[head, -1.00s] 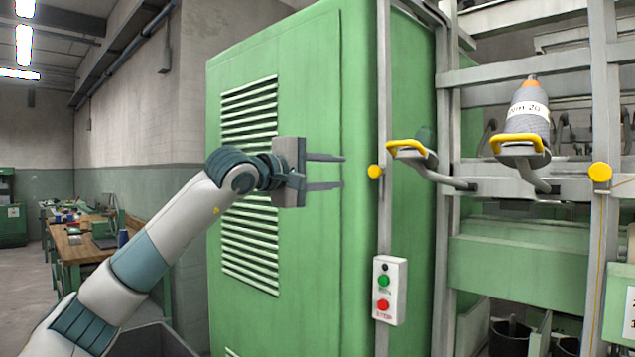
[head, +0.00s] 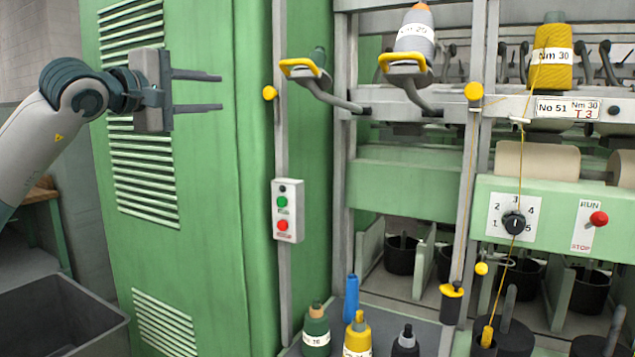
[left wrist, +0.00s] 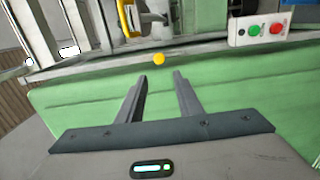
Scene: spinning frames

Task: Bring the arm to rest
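My left arm comes in from the left in the head view. Its left gripper (head: 221,92) is held in front of the green cabinet (head: 215,210), pointing right. Its two fingers are spread apart with nothing between them. In the left wrist view the left gripper (left wrist: 160,80) also shows two separate, empty fingers, with green panelling beyond them. My right gripper does not show in either view.
A control box (head: 287,211) with green and red buttons hangs on a post right of the gripper. Yellow-rimmed holders, a grey cone (head: 415,40) and a yellow cone (head: 552,55) stand farther right. A grey bin (head: 60,315) is below the arm.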

